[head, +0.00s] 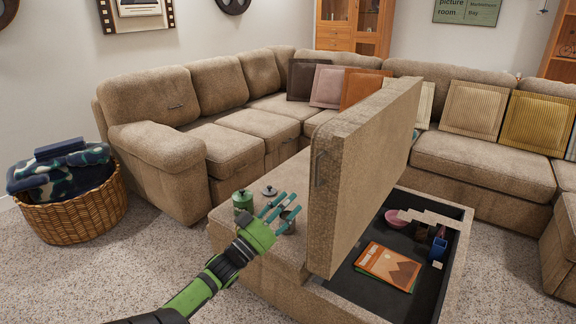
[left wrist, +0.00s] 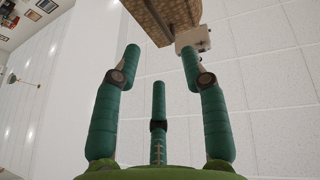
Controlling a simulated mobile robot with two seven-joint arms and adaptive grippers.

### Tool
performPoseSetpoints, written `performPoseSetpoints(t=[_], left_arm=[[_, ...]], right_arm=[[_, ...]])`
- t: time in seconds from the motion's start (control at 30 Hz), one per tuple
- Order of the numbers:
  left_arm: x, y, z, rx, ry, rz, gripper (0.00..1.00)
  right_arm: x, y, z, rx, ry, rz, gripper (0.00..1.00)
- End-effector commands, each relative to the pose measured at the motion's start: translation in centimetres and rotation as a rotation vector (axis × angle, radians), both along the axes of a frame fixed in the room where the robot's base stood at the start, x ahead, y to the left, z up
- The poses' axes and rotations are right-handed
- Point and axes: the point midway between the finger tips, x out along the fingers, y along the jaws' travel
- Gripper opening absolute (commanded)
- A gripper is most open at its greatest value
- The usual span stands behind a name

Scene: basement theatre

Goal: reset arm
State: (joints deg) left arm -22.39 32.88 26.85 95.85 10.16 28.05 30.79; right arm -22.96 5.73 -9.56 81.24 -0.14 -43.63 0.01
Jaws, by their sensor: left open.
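My left gripper (head: 280,206) has green fingers and a green palm. In the head view it is over the left part of the beige ottoman (head: 225,222), left of the ottoman's raised lid (head: 355,170). In the left wrist view its fingers (left wrist: 160,58) are spread apart with nothing between them. They point toward a brown textured block, with a small pale piece beside it, against the tiled ceiling. My right gripper is in neither view.
The open compartment holds an orange book (head: 388,266), a pink bowl (head: 397,219) and a blue cup (head: 438,248). A wicker basket (head: 75,213) stands left; carpet between is clear.

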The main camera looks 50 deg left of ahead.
Motion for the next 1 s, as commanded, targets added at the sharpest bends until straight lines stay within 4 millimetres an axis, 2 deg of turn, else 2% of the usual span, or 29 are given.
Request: performPoseSetpoints(t=[0.33, 0.4, 0.47, 0.57, 0.73, 0.8, 0.87, 0.9, 1.0], left_arm=[[0.1, 0.0, -0.1, -0.002, 0.004, 0.001, 0.43], [0.2, -0.1, -1.0, -0.007, 0.027, 0.009, 0.43], [0.4, -0.3, -2.8, -0.018, 0.072, 0.023, 0.43], [0.7, -1.1, -8.1, -0.045, 0.209, 0.063, 0.43], [-0.3, -4.8, -20.3, -0.079, 0.547, 0.116, 0.43], [-1.5, -7.0, -25.1, -0.083, 0.692, 0.12, 0.43], [-2.8, -9.2, -28.9, -0.079, 0.812, 0.114, 0.43], [-3.8, -10.8, -31.4, -0.075, 0.894, 0.107, 0.43], [-6.8, -15.2, -36.9, -0.057, 1.095, 0.073, 0.43]], right_arm=[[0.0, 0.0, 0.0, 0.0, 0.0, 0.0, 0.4], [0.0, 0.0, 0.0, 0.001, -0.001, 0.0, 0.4], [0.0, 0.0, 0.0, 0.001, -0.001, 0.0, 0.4], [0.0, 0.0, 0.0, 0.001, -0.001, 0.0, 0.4], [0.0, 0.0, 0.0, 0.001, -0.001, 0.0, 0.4], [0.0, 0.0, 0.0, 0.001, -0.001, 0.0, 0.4], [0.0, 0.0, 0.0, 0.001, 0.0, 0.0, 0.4], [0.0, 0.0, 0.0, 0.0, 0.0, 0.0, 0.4], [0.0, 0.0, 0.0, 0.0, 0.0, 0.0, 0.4]])
